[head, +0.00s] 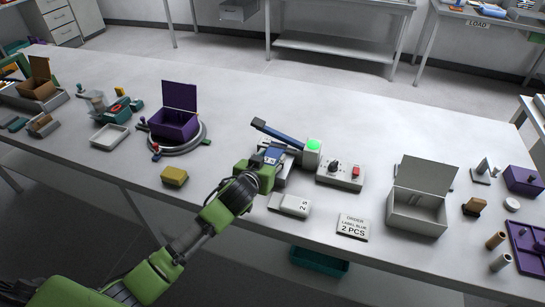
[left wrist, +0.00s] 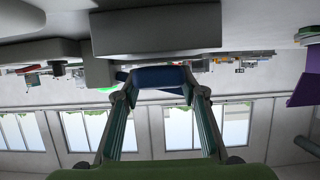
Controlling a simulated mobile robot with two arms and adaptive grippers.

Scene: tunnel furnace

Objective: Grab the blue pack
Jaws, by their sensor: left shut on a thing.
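My left gripper (head: 262,168) reaches in from the lower left over the table, beside the device with the green light. It is shut on a blue pack (head: 273,154), whose pale marking shows just beyond the fingers. In the left wrist view the blue pack (left wrist: 160,75) spans the gap between the two fingertips (left wrist: 160,94). The gripper hides part of the pack and what lies under it, so I cannot tell whether it touches the device. My right gripper is not in view.
A device with a dark blue bar (head: 276,134) and green light (head: 313,146) stands close by. A control box (head: 340,174), open grey box (head: 416,212), scale (head: 289,205) and order card (head: 352,228) lie to the right. A purple box (head: 174,125) and yellow block (head: 174,176) are left.

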